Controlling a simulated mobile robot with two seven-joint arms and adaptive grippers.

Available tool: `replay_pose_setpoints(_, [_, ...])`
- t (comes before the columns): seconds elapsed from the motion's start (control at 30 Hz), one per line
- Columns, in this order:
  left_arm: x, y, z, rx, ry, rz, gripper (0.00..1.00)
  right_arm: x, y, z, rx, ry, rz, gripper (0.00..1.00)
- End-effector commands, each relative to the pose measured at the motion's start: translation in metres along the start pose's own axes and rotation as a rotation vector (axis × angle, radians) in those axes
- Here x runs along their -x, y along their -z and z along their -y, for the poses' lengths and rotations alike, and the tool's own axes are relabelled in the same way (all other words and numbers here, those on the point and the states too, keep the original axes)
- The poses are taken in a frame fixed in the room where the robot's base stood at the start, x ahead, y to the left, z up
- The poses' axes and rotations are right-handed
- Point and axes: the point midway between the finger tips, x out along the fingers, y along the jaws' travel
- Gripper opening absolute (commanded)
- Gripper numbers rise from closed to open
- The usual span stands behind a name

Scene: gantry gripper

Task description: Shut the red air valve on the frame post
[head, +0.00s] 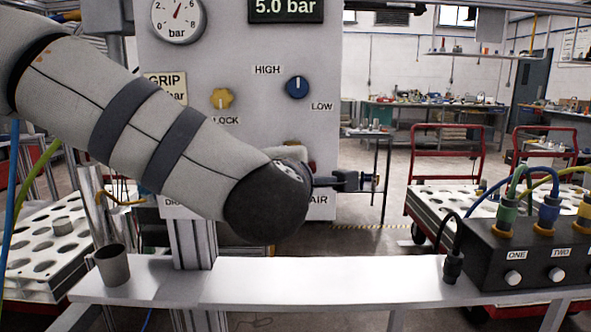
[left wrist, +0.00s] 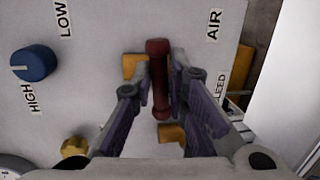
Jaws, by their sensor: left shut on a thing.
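The red valve handle (left wrist: 158,82) shows in the left wrist view as a bar in front of the grey panel, beside the AIR label. Brass-coloured parts (left wrist: 172,132) sit behind it. My left gripper (left wrist: 160,72) is shut on the red handle, with one finger on each side. The bar runs lengthwise between the fingers. In the head view my left forearm and wrist cover most of the valve, and the fingers cannot be made out clearly. My right gripper is not in view.
The grey panel (head: 240,60) carries a blue HIGH/LOW knob (head: 297,87), a yellow LOCK knob (head: 222,98) and a gauge (head: 178,18). A silver beam (head: 330,281) crosses in front, bearing a metal cup (head: 112,265) and a black socket box (head: 530,262).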

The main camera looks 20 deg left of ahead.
Motion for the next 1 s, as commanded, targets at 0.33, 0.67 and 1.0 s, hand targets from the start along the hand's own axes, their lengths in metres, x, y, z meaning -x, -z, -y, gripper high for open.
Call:
replay_pose_setpoints(0.33, [-0.0007,0.0008,-0.0016,-0.061,0.001,-0.016,0.00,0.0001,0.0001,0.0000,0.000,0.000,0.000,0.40])
replay_pose_setpoints(0.67, [-0.0006,0.0008,-0.0018,-0.064,0.001,-0.017,0.00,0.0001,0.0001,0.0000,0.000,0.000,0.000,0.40])
replay_pose_setpoints(1.0, [-0.0003,0.0003,-0.0008,-0.064,0.003,-0.015,0.33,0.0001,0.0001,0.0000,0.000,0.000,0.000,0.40])
